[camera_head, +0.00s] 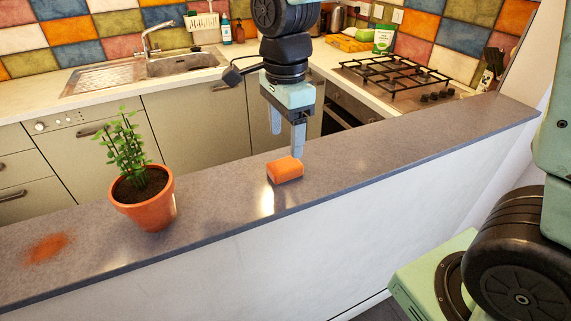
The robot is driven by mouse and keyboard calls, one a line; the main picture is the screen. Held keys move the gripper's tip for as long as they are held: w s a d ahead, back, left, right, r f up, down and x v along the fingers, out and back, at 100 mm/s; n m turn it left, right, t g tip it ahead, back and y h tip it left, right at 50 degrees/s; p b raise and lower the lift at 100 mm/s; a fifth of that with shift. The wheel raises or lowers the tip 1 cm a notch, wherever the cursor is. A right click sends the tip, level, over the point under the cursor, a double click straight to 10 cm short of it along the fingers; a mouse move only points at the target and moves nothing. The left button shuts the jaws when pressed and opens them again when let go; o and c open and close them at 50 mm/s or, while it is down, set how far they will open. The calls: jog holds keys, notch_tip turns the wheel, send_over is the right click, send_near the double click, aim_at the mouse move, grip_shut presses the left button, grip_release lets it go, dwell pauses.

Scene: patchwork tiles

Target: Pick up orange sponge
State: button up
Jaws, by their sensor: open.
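The orange sponge (285,170) is a small block lying on the grey counter ledge (380,150), near the middle of the view. My gripper (287,140) points down from above, with its two fingers apart and nothing between them. The fingertips are just above and behind the sponge. One fingertip looks close to the sponge's top back edge; I cannot tell whether it touches. The whole sponge top and front show.
A potted plant (145,205) stands on the ledge to the left, and an orange-brown stain (47,248) lies further left. Behind are a sink (182,63) and a gas hob (393,75). The ledge right of the sponge is clear.

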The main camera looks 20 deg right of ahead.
aim_at(285, 164)
jog(key=shift+w+d+f+p, duration=0.15)
jog(key=shift+f+p, duration=0.4)
jog(key=shift+f, duration=1.25)
jog(key=shift+w+a+f+p, duration=0.15)
jog(key=shift+f+p, duration=0.4)
jog(key=shift+f, duration=1.2)
jog(key=shift+d, duration=0.1)
jog(key=c, duration=1.1)
